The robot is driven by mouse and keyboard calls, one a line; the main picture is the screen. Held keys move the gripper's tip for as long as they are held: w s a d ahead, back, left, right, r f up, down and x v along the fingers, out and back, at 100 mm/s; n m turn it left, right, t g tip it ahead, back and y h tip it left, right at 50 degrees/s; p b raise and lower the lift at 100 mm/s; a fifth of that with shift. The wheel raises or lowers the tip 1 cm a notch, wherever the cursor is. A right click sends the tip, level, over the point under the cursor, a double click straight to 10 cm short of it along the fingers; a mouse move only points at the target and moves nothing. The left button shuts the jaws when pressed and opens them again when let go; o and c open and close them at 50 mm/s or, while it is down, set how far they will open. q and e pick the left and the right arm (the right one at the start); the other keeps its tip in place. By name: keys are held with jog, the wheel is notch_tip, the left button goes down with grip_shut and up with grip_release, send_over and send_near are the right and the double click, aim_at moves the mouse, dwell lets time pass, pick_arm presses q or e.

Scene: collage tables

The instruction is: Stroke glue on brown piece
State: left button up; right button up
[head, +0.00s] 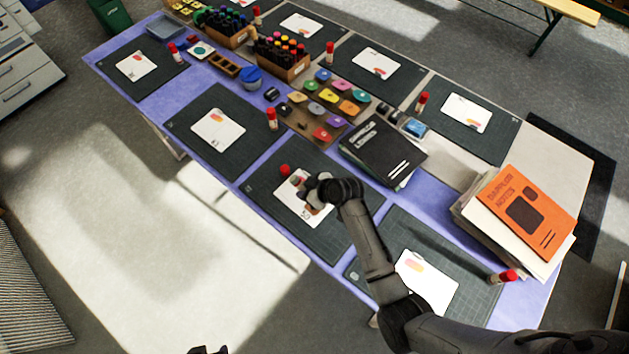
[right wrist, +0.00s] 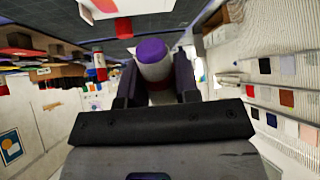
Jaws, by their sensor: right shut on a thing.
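My right gripper (head: 318,192) is over the white card (head: 287,207) on the middle front mat. It is shut on a glue stick (right wrist: 153,62), which shows a purple tip and white body in the right wrist view. A brown piece (head: 307,210) shows on the card, partly hidden by the gripper; I cannot tell whether the glue touches it. A red cap (head: 285,170) lies on the mat beside the card, and a red cap also shows in the right wrist view (right wrist: 123,27). A dark tip at the bottom edge of the head view may be my left gripper (head: 207,350); its jaws are unclear.
Other dark mats with cards and red-capped glue sticks (head: 272,119) surround this place. A black binder (head: 382,152) lies behind the gripper. A stack with an orange notebook (head: 525,212) stands at right. Several coloured pieces and marker boxes (head: 283,63) fill the table's middle and back.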

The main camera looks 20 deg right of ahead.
jog(key=shift+s+d+f, duration=0.1)
jog(key=shift+s+d, duration=0.05)
jog(key=shift+s, duration=0.1)
jog(key=shift+t, duration=0.4)
jog(key=shift+w, duration=0.25)
notch_tip(320, 180, down, 6)
jog(key=b, duration=0.5)
jog(key=shift+r+b, duration=0.2)
jog(key=shift+b, duration=0.1)
pick_arm(q)
notch_tip(320, 180, down, 6)
jog(key=shift+s+d+r, duration=0.1)
jog(key=shift+d, duration=0.05)
jog(key=shift+r, duration=0.25)
jog(key=shift+f, duration=0.15)
pick_arm(e)
jog(key=shift+f, duration=0.25)
pick_arm(q)
jog(key=shift+f, duration=0.2)
pick_arm(e)
jog(key=shift+f, duration=0.35)
